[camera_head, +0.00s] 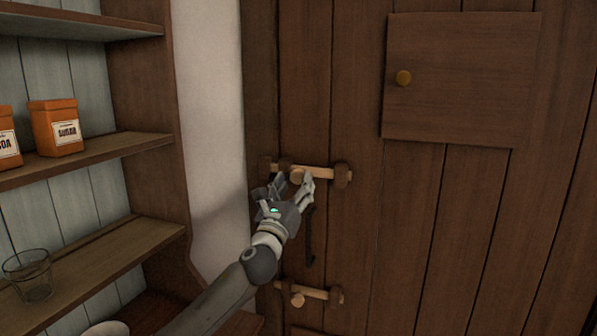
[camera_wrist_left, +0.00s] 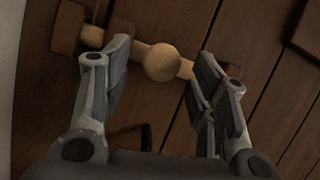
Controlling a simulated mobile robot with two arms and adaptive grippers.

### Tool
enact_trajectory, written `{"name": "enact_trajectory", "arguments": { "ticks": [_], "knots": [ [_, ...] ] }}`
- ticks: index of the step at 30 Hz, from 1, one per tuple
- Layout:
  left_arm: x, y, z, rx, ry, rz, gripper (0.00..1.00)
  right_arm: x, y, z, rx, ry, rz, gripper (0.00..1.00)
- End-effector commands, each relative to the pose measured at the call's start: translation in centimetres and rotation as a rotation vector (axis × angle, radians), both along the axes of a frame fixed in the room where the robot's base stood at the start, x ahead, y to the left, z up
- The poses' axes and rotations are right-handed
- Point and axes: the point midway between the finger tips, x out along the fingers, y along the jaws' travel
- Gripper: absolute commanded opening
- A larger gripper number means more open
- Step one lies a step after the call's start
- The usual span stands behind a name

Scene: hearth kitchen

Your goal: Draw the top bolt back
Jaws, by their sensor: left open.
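The top bolt (camera_head: 318,172) is a pale wooden bar held in dark wooden brackets on the brown plank door. Its round knob (camera_head: 297,176) stands out from the bar, and it shows large in the left wrist view (camera_wrist_left: 162,62). The bar's left end reaches into the bracket by the door's left edge (camera_head: 266,167). My left gripper (camera_head: 293,182) is at the bolt from below. Its fingers are open, one on each side of the knob, with a gap visible on both sides in the wrist view. My right gripper is not in view.
A second wooden bolt (camera_head: 312,291) with a knob sits lower on the door. A dark handle (camera_head: 309,238) hangs between the bolts. A small hatch (camera_head: 462,80) with a brass knob is at upper right. Shelves at left hold orange tins (camera_head: 55,127) and a glass (camera_head: 29,276).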

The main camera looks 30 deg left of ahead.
Motion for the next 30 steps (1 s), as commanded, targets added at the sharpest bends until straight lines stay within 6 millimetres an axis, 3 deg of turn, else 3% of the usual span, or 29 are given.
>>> {"name": "enact_trajectory", "arguments": {
  "ticks": [9,20,30],
  "knots": [
    [2.9,0.7,1.2,-0.002,0.0,-0.002,0.53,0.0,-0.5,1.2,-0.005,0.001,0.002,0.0],
    [3.2,0.8,1.3,-0.001,0.001,-0.001,0.52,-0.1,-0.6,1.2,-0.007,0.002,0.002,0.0],
    [3.2,0.8,1.3,-0.002,0.0,-0.002,0.08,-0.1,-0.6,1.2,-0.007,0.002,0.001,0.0]
  ]
}}
